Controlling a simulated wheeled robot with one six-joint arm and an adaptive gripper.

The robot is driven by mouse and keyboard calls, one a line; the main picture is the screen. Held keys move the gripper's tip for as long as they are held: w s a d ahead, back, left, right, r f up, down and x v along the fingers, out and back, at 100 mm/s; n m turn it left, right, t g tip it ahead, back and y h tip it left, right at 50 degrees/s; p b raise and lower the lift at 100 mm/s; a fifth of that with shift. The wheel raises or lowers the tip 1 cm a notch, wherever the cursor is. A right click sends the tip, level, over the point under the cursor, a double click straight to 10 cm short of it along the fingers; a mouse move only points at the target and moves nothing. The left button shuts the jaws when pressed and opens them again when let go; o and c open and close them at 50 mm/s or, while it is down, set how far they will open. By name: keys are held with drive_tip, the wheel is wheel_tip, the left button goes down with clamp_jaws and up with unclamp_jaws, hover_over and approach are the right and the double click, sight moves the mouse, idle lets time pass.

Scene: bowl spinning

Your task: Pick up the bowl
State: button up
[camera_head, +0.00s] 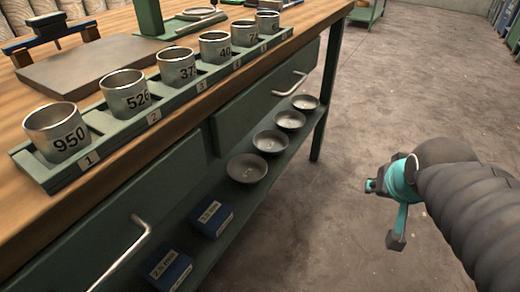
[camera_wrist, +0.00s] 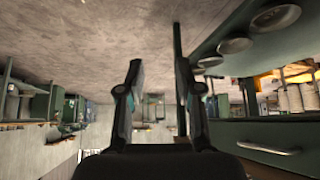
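Several dark grey metal bowls stand in a row on the green lower shelf of the workbench in the head view. The nearest bowl (camera_head: 247,169) is the largest in the picture, and the others (camera_head: 270,142), (camera_head: 290,120), (camera_head: 305,102) recede behind it. My gripper (camera_head: 384,213) is over the floor to the right of the shelf, apart from the bowls. Its fingers are spread and nothing is between them. In the wrist view my open gripper (camera_wrist: 160,72) shows with the bowls (camera_wrist: 235,45) at the upper right, in an upside-down picture.
The workbench (camera_head: 228,115) carries numbered metal cups (camera_head: 176,68) in a green rack on its top. Drawers with handles (camera_head: 291,84) sit above the lower shelf. Blue boxes (camera_head: 212,217) lie nearer on that shelf. A bench leg (camera_head: 327,105) stands beyond the bowls. The concrete floor at right is clear.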

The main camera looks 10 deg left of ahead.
drive_tip(key=w+a+f+t+b, duration=0.1)
drive_tip(key=w+a+f+t, duration=0.15)
drive_tip(key=w, duration=0.95)
drive_tip(key=t+y+b, duration=0.3)
drive_tip(key=y+b, duration=0.1)
drive_tip(key=y, duration=0.3)
approach(287, 140)
drive_tip(key=x, duration=0.4)
drive_tip(key=shift+w+a, duration=0.15)
drive_tip(key=shift+a, duration=0.15)
drive_tip(key=shift+b+x, duration=0.35)
drive_tip(key=shift+x, duration=2.45)
drive_tip(key=shift+d, duration=0.2)
drive_tip(key=shift+c, duration=0.3)
clamp_jaws()
